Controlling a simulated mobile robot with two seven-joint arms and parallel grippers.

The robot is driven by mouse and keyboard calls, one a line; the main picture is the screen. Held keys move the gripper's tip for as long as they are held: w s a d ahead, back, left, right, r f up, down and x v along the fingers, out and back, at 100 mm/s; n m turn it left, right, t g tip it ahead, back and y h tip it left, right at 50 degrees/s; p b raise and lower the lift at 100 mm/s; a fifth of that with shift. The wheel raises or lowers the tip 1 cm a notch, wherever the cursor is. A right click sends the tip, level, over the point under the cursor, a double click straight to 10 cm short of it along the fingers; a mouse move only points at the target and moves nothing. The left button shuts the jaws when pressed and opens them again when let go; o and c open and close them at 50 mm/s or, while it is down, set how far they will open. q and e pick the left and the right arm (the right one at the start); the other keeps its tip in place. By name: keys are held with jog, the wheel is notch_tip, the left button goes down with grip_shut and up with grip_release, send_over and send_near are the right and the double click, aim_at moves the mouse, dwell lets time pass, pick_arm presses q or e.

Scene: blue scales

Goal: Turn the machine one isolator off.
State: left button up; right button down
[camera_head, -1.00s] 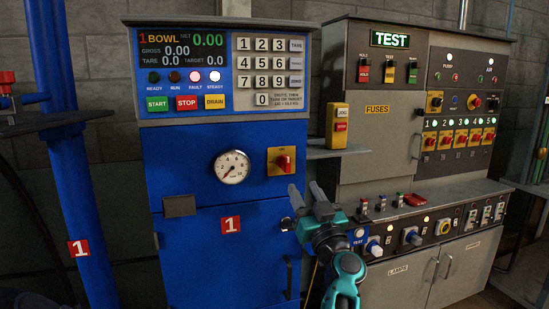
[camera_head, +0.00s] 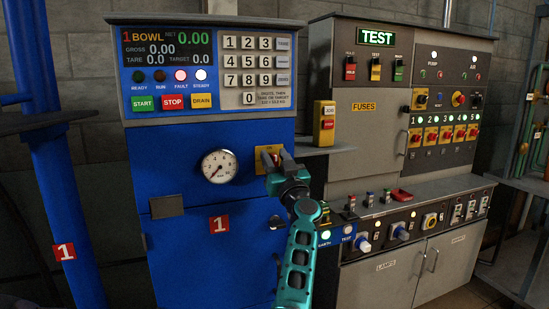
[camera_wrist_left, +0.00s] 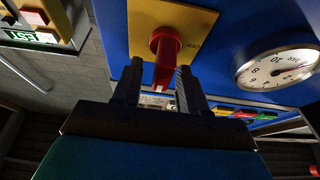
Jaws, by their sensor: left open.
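The machine one isolator is a red rotary handle on a yellow plate (camera_head: 262,156) on the blue front of machine 1, right of the round gauge. In the left wrist view the red handle (camera_wrist_left: 165,52) stands out from the yellow plate (camera_wrist_left: 145,22). My left gripper (camera_head: 277,160) covers much of the isolator in the head view. In the left wrist view my left gripper (camera_wrist_left: 158,78) is open, with one finger on each side of the handle's end. Gaps show beside the handle, so it looks ungripped. My right gripper is not in view.
The pressure gauge (camera_head: 220,167) is just left of the isolator; it also shows in the wrist view (camera_wrist_left: 278,68). A yellow box with a red button (camera_head: 325,122) stands to the right. The grey test cabinet (camera_head: 350,135) fills the right side.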

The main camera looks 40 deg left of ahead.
pick_arm(q)
jog(key=shift+w+a+r, duration=0.15)
jog(key=shift+a, duration=0.2)
grip_shut()
